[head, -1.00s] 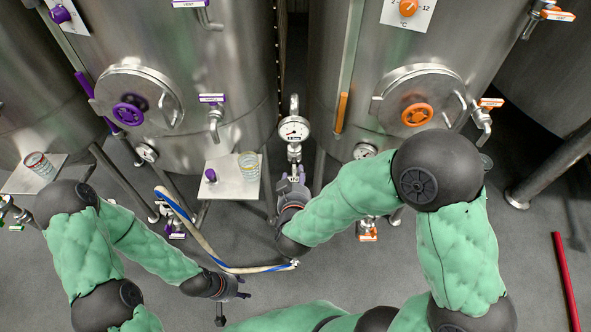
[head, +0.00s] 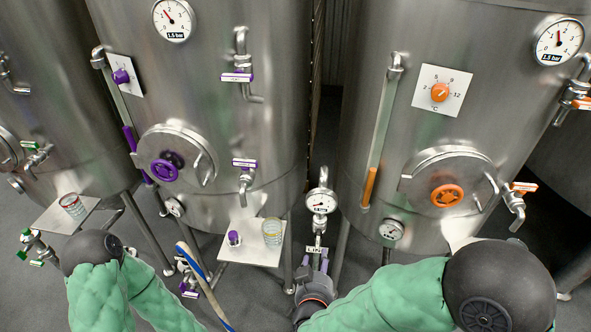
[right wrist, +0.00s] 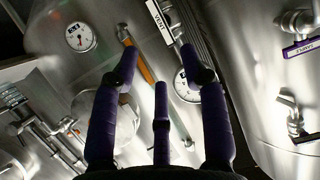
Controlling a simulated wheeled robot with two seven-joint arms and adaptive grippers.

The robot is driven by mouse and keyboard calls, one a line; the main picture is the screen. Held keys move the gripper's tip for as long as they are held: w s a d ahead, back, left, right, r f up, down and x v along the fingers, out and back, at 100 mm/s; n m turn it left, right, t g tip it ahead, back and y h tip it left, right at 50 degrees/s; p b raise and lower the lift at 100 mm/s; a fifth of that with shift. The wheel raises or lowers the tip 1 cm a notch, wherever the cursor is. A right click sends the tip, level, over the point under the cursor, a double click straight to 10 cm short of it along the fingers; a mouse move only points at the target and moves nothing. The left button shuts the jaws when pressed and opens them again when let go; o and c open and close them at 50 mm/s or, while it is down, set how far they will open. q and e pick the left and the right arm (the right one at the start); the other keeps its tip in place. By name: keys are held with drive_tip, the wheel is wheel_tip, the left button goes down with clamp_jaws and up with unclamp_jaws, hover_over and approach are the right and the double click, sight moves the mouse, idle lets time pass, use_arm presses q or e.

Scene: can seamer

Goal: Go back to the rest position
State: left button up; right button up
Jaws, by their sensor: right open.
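My right gripper (head: 313,268) is in the lower middle of the head view, just below a small round gauge (head: 321,201) on a pipe between two steel tanks. In the right wrist view its purple fingers (right wrist: 160,75) are spread apart, with nothing between them. Whether they touch the pipe cannot be told. My left arm (head: 110,295) comes in at the lower left. Its gripper is outside the picture.
The left tank (head: 215,70) has purple fittings and the right tank (head: 390,130) orange ones. A small shelf (head: 253,257) holds a glass (head: 272,232) and a purple-topped item (head: 234,238). Valves stick out from both tanks.

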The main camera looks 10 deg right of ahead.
wheel_tip(320, 180, down, 19)
drive_tip(key=s+a+n+g+y, duration=0.1)
drive_tip(key=a+g+y, duration=0.1)
drive_tip(key=g+y, duration=0.3)
drive_tip(key=s+f+g+y+b, duration=0.1)
drive_tip(key=s+f+g+y, duration=0.1)
drive_tip(key=s+f+g, duration=0.5)
drive_tip(key=s+f, duration=0.5)
drive_tip(key=f, duration=0.1)
drive_tip(key=shift+a+y, duration=0.25)
drive_tip(key=shift+y, duration=0.05)
drive_tip(key=shift+w, duration=0.2)
